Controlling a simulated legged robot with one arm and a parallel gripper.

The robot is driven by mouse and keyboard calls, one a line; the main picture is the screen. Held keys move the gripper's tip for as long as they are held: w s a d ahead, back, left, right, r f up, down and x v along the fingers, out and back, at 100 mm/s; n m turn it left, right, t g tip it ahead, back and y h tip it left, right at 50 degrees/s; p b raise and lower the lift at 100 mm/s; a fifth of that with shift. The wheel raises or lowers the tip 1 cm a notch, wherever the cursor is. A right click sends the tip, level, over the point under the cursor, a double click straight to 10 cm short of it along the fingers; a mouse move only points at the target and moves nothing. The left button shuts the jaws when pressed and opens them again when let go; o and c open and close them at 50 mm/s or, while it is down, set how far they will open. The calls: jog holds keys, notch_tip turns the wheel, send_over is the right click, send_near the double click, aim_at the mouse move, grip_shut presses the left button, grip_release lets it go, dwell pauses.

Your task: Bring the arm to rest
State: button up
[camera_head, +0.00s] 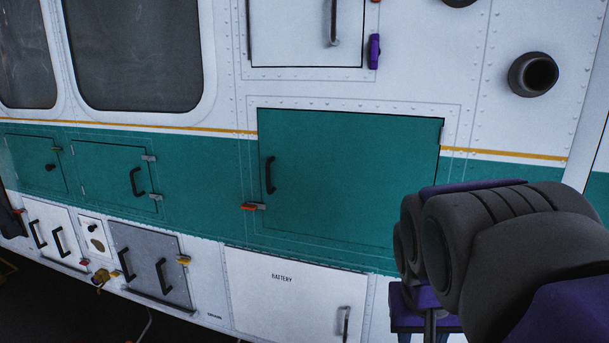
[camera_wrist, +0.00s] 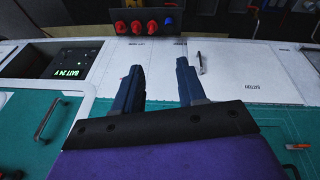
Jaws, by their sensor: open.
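My arm, with dark grey and purple links, reaches in from the right edge of the head view and is bent at a large grey joint. My gripper (camera_wrist: 158,67) shows in the wrist view with its two dark blue fingers apart and nothing between them. In the head view the gripper is largely hidden below the joint at the lower right. The fingers point over the white lower panels of the aircraft; whether they touch anything cannot be told.
The aircraft side fills the head view. It has a large closed teal door (camera_head: 345,180), a white battery panel (camera_head: 270,305) and a grey hatch (camera_head: 155,265). The wrist view shows a lit display (camera_wrist: 70,73) and a block with red and blue knobs (camera_wrist: 140,26).

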jog(key=s+a+f+n+g+y+b, duration=0.1)
jog(key=s+f+g+b, duration=0.1)
jog(key=s+f, duration=0.7)
jog(key=s+a+f+g+b, duration=0.2)
jog(key=s+f, duration=0.8)
jog(key=f, duration=0.1)
jog(key=shift+s+a+f+n+y, duration=0.15)
jog(key=shift+s+f+n+y, duration=0.05)
jog(key=shift+f+n+y, duration=0.2)
jog(key=shift+r, duration=0.1)
jog(key=shift+c, duration=0.3)
